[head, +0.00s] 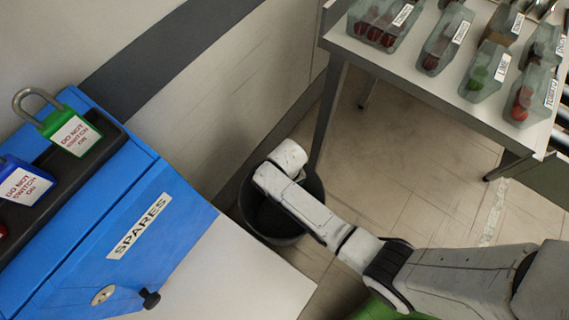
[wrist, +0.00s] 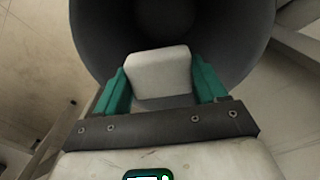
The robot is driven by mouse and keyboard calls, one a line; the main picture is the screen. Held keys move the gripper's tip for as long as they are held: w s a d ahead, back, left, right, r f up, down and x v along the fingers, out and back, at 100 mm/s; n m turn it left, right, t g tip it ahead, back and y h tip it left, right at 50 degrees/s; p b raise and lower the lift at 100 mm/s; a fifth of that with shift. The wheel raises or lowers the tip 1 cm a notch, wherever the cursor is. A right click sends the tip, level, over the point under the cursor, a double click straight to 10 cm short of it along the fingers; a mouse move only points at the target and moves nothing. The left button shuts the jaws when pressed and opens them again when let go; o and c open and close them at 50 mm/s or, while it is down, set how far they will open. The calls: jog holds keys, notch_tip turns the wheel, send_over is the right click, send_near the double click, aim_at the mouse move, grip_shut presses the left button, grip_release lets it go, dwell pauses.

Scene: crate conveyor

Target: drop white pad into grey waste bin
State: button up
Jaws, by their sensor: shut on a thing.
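In the wrist view, my gripper (wrist: 160,85) is shut on the white pad (wrist: 160,75), a pale rounded block held between its two green fingers. Behind the pad, the dark grey waste bin (wrist: 95,35) fills the upper middle, and its open inside shows around the pad. In the head view, the bin (head: 270,238) stands on the floor, and the end of my arm is over its opening. The fingers and the pad are hidden there by my wrist.
A blue cabinet marked SPARES (head: 180,240) with green and blue padlocks on top stands at the left. A wall runs behind.

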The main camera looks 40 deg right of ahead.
notch_tip(320, 180, down, 6)
jog(key=b, duration=0.5)
jog(key=shift+r, duration=0.2)
jog(key=o, duration=1.1)
notch_tip(320, 180, up, 11)
jog(key=p, duration=0.3)
jog(key=shift+f, duration=0.1)
